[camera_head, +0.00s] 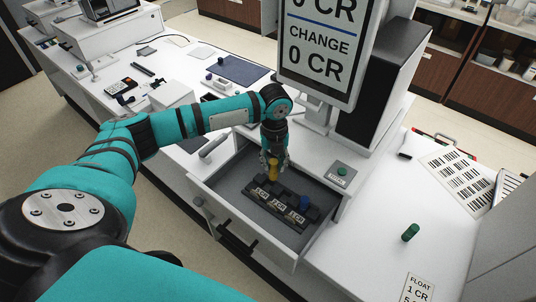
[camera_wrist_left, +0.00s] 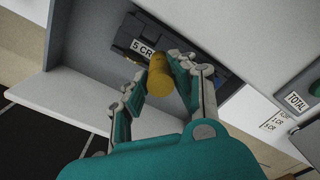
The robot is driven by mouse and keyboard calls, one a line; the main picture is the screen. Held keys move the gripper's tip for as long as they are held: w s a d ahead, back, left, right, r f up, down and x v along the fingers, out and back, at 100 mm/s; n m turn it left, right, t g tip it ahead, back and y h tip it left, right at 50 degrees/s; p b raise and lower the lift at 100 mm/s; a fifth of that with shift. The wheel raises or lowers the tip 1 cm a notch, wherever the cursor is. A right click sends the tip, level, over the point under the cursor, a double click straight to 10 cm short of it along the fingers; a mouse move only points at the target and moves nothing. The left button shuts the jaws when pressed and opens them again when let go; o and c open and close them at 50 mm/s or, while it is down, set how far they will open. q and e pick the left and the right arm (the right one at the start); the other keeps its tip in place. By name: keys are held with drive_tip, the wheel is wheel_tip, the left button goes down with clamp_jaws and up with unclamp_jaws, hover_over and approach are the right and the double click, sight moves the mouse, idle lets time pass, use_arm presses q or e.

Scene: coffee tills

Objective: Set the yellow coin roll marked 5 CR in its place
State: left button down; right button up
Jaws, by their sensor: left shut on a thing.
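The yellow coin roll (camera_head: 273,171) is upright between the fingers of my left gripper (camera_head: 272,160), which is shut on it. The roll also shows in the left wrist view (camera_wrist_left: 160,76). It is over the left end of a black coin rack (camera_head: 270,206) in the open drawer. In the left wrist view, the rack's 5 CR label (camera_wrist_left: 143,48) is right beside the roll. I cannot tell whether the roll's lower end is in the slot or just above it. My right gripper is not in view.
A blue roll (camera_head: 304,202) stands at the right end of the rack. A green roll (camera_head: 410,232) stands on the white counter at right. The open drawer's walls (camera_head: 240,235) surround the rack. The till screen (camera_head: 318,50) rises behind the drawer.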

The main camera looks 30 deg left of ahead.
use_arm(q)
drive_tip(key=a+m, duration=0.1)
drive_tip(key=m, duration=0.1)
drive_tip(key=w+a+f+m, duration=0.1)
drive_tip(key=shift+a+m, duration=0.3)
drive_tip(key=shift+m, duration=0.1)
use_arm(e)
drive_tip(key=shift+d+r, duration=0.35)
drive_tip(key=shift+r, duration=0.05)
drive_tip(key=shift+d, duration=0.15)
use_arm(q)
drive_tip(key=shift+p, duration=0.4)
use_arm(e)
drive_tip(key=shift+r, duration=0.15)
use_arm(q)
wheel_tip(320, 180, down, 4)
drive_tip(key=shift+f+b, duration=0.25)
drive_tip(key=shift+b, duration=0.7)
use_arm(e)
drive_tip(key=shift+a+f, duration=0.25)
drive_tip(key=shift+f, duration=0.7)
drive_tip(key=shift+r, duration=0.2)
